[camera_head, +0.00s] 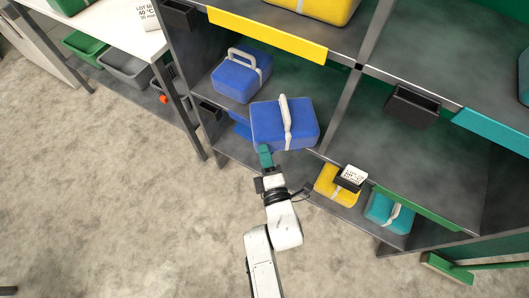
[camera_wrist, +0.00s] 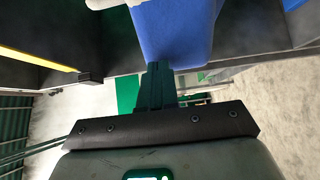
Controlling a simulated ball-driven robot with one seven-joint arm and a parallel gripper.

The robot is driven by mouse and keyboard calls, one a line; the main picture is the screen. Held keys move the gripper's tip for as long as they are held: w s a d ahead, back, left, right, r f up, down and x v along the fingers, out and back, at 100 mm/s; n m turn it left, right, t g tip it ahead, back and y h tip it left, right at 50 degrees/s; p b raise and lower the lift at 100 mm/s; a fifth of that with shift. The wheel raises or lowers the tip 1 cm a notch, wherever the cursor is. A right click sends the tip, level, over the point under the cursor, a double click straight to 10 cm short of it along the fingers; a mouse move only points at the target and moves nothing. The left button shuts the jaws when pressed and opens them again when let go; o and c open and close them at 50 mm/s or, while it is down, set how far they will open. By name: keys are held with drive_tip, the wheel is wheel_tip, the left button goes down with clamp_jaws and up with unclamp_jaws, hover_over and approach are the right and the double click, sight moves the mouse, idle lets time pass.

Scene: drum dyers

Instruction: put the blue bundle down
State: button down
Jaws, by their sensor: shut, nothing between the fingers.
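A blue bundle (camera_head: 270,122) with a pale strap and handle sits at the front edge of the shelf, tilted in the picture. A second blue bundle (camera_head: 236,80) with a pale handle stands behind it to the left on the same shelf. My gripper (camera_head: 264,152) has green fingers, shut and empty, just below the nearer blue bundle's front side. In the wrist view the shut fingers (camera_wrist: 159,70) point at the lower edge of a blue bundle (camera_wrist: 175,35). I cannot tell whether they touch it.
On the lower shelf are a yellow bundle (camera_head: 325,187) and a teal bundle (camera_head: 377,210). A black bin (camera_head: 411,106) hangs on the rack at right. A white table (camera_head: 105,28) stands at left, and the floor (camera_head: 110,180) before the rack is mostly clear.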

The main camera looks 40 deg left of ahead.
sight(281, 131)
drive_tip(key=w+b, duration=0.1)
drive_tip(key=w, duration=0.1)
drive_tip(key=w+a+b, duration=0.1)
drive_tip(key=w, duration=0.2)
drive_tip(key=w+a+b, duration=0.1)
drive_tip(key=w+b, duration=0.1)
drive_tip(key=w, duration=0.1)
drive_tip(key=shift+w+f, duration=0.15)
drive_tip(key=shift+w, duration=0.35)
drive_tip(key=shift+s, duration=0.1)
